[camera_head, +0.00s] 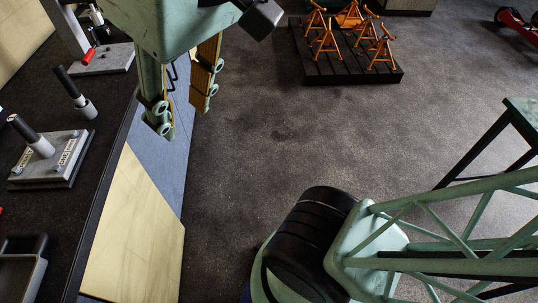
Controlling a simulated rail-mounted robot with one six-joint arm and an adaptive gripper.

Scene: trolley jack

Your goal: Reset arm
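My gripper (182,112) hangs at the upper left of the head view, pointing down, with its pale green body cut off by the top edge. Its two fingers are apart and nothing shows between them. It is in front of the edge of the dark bench (105,160) and the blue and cream panels, touching nothing that I can see. A red trolley jack (515,27) stands on the floor at the far right, partly cut off.
On the bench are a black-handled tool on a grey plate (50,158), another upright black handle (70,85) and a dark tray (20,270). Orange stands (325,40) sit on a black pallet (345,68). A green-topped stand (523,108) is at right. The middle floor is clear.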

